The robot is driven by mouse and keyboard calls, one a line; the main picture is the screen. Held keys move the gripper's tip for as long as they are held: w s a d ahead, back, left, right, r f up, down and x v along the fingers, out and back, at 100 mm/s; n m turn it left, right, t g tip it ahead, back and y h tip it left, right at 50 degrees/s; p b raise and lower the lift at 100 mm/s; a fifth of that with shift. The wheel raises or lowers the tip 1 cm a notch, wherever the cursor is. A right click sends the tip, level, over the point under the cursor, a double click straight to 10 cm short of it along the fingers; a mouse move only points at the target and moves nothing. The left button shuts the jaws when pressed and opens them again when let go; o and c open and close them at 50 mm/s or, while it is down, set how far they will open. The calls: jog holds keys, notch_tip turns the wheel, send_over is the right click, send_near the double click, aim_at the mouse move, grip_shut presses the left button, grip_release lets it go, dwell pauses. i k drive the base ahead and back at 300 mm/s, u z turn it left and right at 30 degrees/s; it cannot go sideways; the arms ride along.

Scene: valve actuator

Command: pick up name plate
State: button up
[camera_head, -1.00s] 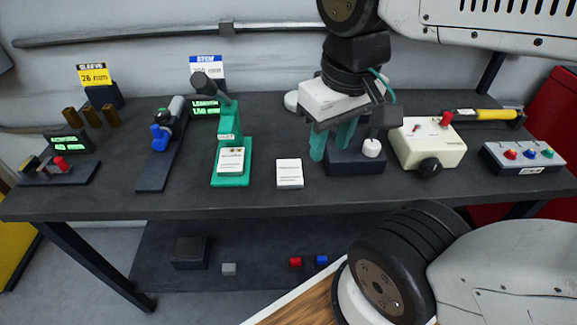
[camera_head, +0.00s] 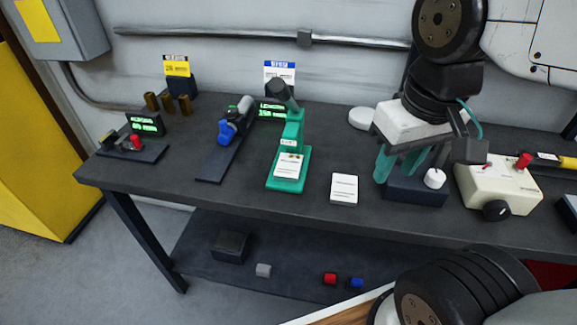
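A white plate with dark printed lines (camera_head: 344,189) lies flat on the dark workbench, near its front edge. A similar white plate (camera_head: 288,167) sits on the base of the green press (camera_head: 293,128) to its left. I cannot tell from the print which is the name plate. My gripper (camera_head: 398,166) has teal fingers that are spread apart with nothing seen between them. It is above the bench, to the right of the loose plate and apart from it, in front of or over a dark block with a white knob (camera_head: 434,178).
A cream box with a black knob (camera_head: 497,188) stands on the right. A blue-handled tool on a dark base (camera_head: 228,138), brass cylinders (camera_head: 168,102) and a small display (camera_head: 146,124) stand on the left. A white disc (camera_head: 361,118) lies behind my gripper. The lower shelf holds small blocks (camera_head: 330,279).

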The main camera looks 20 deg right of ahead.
aim_at(288, 166)
jog(key=u, duration=2.3)
jog(key=i, duration=2.85)
jog(key=z, duration=3.95)
